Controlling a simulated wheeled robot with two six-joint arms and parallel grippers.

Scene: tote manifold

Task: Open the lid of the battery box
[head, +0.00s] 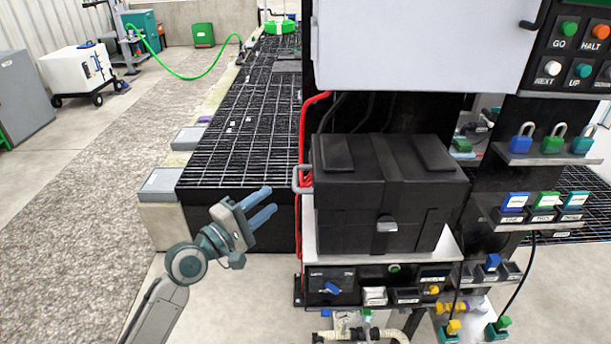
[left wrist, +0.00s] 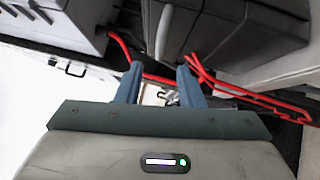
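The black battery box (head: 385,195) stands on a light shelf right of the middle in the head view. Its lid (head: 384,160) is down, and a grey latch (head: 387,225) shows on its front face. My left gripper (head: 265,202) is open and empty, to the left of the box and apart from it, with its blue fingers pointing right. In the left wrist view the two fingers (left wrist: 160,84) stand apart with nothing held between them. My right gripper is not in view.
Red cables (head: 304,150) run down the left side of the cabinet, near a grey handle (head: 302,179). A control panel (head: 375,285) lies below the box. Padlocks (head: 551,138) and labelled switches (head: 545,207) stand at right. A black grating (head: 245,120) lies behind my left gripper.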

